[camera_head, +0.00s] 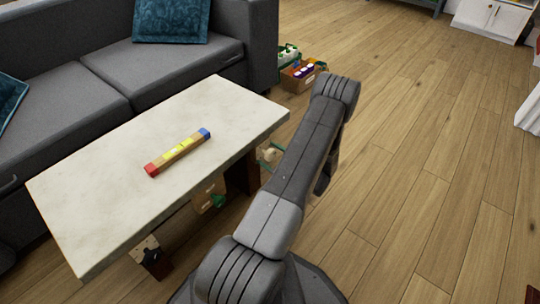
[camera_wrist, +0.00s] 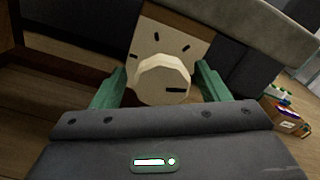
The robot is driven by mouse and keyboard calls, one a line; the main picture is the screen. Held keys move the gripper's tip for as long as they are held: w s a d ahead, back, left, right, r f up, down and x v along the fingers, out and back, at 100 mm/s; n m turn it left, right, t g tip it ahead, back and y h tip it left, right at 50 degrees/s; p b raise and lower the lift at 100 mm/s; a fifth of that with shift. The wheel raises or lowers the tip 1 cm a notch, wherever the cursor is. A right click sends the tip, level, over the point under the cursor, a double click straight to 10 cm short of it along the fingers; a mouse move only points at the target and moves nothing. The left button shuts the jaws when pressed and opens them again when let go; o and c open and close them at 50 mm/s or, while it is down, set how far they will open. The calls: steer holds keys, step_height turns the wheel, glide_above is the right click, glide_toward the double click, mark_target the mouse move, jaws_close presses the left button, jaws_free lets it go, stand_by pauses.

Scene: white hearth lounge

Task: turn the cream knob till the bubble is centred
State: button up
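A level bar (camera_head: 178,152) with a red end, a blue end and a yellow vial lies slantwise on the pale table (camera_head: 110,185). Its bubble is too small to place. In the wrist view a round cream knob (camera_wrist: 162,80) sits on a wooden panel (camera_wrist: 178,38) with several dark tick marks. A dark line on the knob's face points right. The green fingers of my gripper (camera_wrist: 162,88) stand open on either side of the knob, with a gap on each side. In the head view the knob (camera_head: 270,154) shows small below the table's right edge, partly hidden by my arm.
A grey sofa (camera_head: 75,60) stands along the table's far side. Crates with bottles (camera_head: 300,76) stand on the floor beyond the table. A brown box with a green part (camera_head: 207,197) is under the table.

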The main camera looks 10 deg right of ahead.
steer(key=p+v, duration=0.3)
steer(key=v, duration=1.1)
steer(key=shift+p, duration=0.35)
steer(key=shift+w, duration=0.1)
steer(key=b+x, duration=0.3)
steer(key=x, duration=1.1)
steer(key=shift+b, duration=0.4)
